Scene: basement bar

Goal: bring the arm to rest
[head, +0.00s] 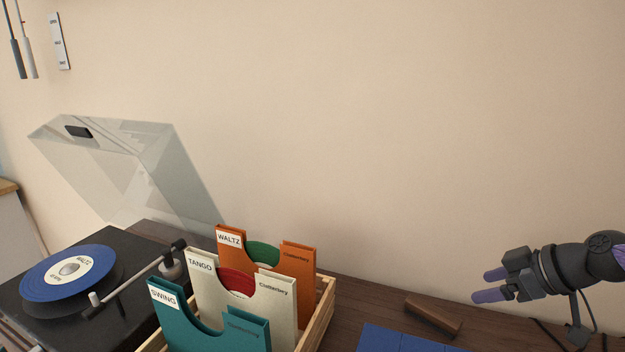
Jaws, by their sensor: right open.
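My right gripper (481,286) is at the right of the head view, pointing left. Its two purple-tipped fingers are apart with nothing between them. It is held above the dark wooden top, clear of the record crate. My left gripper does not show.
A turntable (112,258) with a blue record (45,277) and raised clear lid (120,165) stands at left. A wooden crate (322,314) holds teal, cream and orange sleeves. A brown block (433,318) and a blue flat item (400,341) lie on the wooden top (365,297).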

